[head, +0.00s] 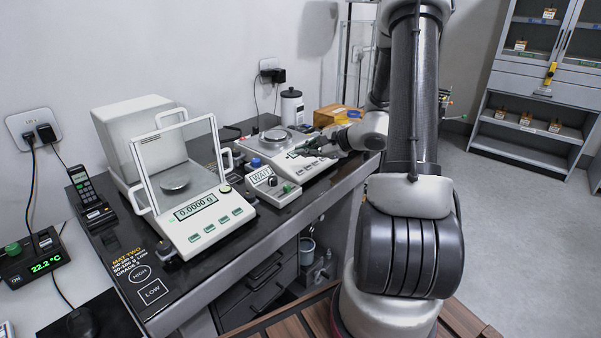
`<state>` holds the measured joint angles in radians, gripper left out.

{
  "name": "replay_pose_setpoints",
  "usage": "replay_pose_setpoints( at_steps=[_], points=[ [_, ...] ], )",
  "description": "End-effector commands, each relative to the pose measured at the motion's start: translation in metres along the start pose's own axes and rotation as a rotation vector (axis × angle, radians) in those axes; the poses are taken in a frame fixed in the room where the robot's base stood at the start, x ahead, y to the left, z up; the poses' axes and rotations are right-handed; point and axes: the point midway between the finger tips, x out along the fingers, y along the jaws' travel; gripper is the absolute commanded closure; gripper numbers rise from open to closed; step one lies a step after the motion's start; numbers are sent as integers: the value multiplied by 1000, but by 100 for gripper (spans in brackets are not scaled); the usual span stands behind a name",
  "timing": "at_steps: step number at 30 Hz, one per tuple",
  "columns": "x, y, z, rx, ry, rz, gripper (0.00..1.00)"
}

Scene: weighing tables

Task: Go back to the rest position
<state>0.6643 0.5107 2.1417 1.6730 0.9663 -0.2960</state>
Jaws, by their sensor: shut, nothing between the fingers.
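My gripper (300,150) is small and dark in the head view. It reaches left from my arm over the front of the flat-pan balance (312,168) on the black bench. It looks shut, with nothing seen in it. I cannot tell whether it touches the balance. My arm rises in the right middle of the view and hides part of the bench's far end.
An analytical balance (205,213) with a glass shield and a 0.0000 g display stands on the bench (230,243). Floor (520,220) at right is clear.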

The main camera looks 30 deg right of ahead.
Motion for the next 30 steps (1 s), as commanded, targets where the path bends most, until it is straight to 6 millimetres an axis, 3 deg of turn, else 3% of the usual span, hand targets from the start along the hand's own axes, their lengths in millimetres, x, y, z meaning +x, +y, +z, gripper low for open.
replay_pose_setpoints(
  at_steps=[11, 14, 17, 21, 24, 30],
  points=[
    [0, 0, 0, 17, 0, 0, 100],
    [-5, 18, 2, 12, -19, 66, 100],
    [-20, 58, 7, -15, -52, 197, 100],
    [-65, 101, 33, -160, -104, 413, 100],
    [-103, 122, 56, -329, -134, 575, 100],
    [-180, 139, 90, -735, -139, 858, 100]
  ],
)
